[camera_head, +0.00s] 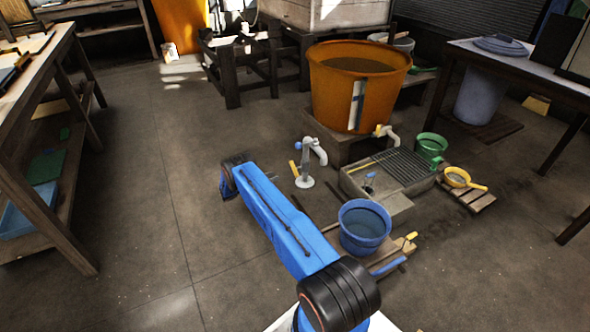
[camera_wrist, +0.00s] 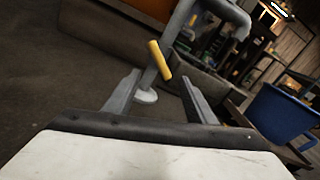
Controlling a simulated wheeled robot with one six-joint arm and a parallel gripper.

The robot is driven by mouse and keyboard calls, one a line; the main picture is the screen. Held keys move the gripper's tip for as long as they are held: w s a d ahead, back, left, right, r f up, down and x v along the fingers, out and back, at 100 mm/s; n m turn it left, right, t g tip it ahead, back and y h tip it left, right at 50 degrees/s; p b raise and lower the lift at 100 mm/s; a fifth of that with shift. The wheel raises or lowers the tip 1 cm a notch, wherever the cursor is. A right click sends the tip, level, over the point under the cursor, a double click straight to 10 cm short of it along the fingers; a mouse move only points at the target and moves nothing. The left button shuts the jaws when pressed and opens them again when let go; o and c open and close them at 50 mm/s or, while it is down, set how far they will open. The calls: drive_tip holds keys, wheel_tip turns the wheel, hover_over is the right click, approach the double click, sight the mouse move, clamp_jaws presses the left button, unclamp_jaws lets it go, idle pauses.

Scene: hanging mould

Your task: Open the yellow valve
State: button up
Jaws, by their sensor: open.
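A yellow lever handle (camera_head: 294,168) sits on a grey standpipe tap (camera_head: 308,160) that rises from a round foot on the floor. In the wrist view the same yellow handle (camera_wrist: 160,61) slants across the front of the grey pipe (camera_wrist: 182,22). My gripper (camera_wrist: 161,84) is open and empty. Its two fingers point toward the standpipe, with the handle ahead, between and just beyond the fingertips in the picture. I see no contact. In the head view my gripper does not show. A second yellow piece sits on the spout (camera_head: 386,133) of the orange tub.
The orange tub (camera_head: 335,85) stands on a block behind the standpipe. A stone basin with a grate (camera_head: 400,167), a blue bucket (camera_head: 364,226) and a green bucket (camera_head: 431,146) are to the right. A wooden workbench (camera_head: 45,190) stands at left.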

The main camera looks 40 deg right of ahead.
drive_tip(key=x, duration=1.6)
drive_tip(key=shift+s+d, duration=0.15)
